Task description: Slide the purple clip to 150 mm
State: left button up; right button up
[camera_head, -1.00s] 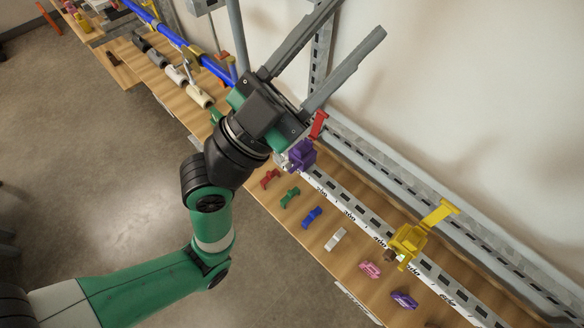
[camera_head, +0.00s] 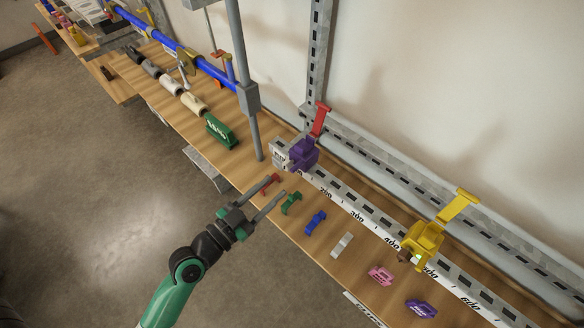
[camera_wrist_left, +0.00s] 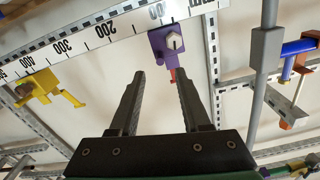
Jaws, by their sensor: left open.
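The purple clip (camera_head: 303,153) sits on the slotted metal rail (camera_head: 337,186) near its left end, by a red lever (camera_head: 321,117). In the left wrist view the purple clip (camera_wrist_left: 158,49) is close to the printed 100 mark on the white scale (camera_wrist_left: 108,29). My left gripper (camera_head: 277,187) is open and empty, in front of the rail near the small red and green clips. In the left wrist view its fingers (camera_wrist_left: 160,76) point toward the purple clip without touching it. My right gripper is not in view.
A yellow clamp (camera_head: 423,243) stands farther right on the rail. Several small coloured clips lie along the bench front, including a blue one (camera_head: 315,222). A grey vertical post (camera_head: 249,100) and a green block (camera_head: 220,131) stand left of the purple clip.

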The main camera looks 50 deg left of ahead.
aim_at(292, 170)
pick_arm(q)
jog(key=w, duration=0.8)
jog(key=shift+a+p, duration=0.3)
jog(key=shift+p, duration=0.05)
grip_shut()
dwell(0.8)
